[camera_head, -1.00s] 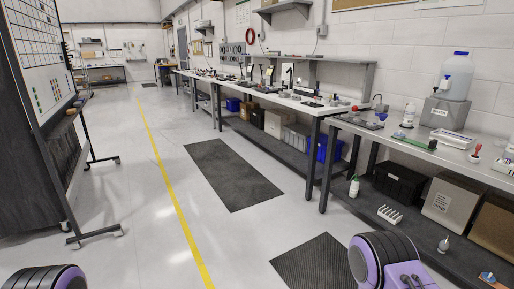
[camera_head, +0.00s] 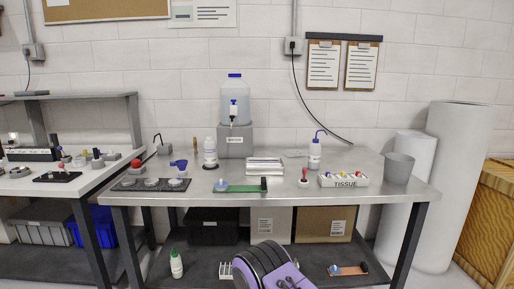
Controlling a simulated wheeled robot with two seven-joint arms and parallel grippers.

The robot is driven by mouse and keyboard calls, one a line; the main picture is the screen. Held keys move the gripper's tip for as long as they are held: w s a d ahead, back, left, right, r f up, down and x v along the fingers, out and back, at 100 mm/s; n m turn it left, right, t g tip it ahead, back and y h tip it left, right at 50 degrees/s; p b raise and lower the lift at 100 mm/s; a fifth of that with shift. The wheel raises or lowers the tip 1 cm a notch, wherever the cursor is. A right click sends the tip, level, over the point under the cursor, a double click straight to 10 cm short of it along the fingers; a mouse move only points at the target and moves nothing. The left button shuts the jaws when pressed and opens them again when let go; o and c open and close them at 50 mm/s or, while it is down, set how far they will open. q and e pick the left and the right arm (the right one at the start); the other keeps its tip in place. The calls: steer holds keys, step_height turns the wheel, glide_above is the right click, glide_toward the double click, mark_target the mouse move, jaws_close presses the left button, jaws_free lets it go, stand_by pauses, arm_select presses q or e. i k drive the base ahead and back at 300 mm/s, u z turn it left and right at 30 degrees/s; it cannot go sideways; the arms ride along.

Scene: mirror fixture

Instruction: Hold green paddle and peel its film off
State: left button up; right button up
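A green paddle (camera_head: 238,189) lies flat near the front edge of the steel bench (camera_head: 325,201), a little left of the bench's middle. Its dark grip points right, and a small blue piece sits at its left end. Whether a film covers it is too small to tell. A purple and black link of my arm shows at the bottom centre, below the bench edge. Neither of my grippers is in view.
Behind the paddle stand a white tray (camera_head: 264,166) and a large bottle (camera_head: 234,100) on a grey box. The front edge right of the paddle is mostly clear.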

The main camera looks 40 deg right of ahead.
mark_target(222, 184)
steer(key=z, duration=0.7)
steer(key=i, duration=1.35)
steer(key=z, duration=0.65)
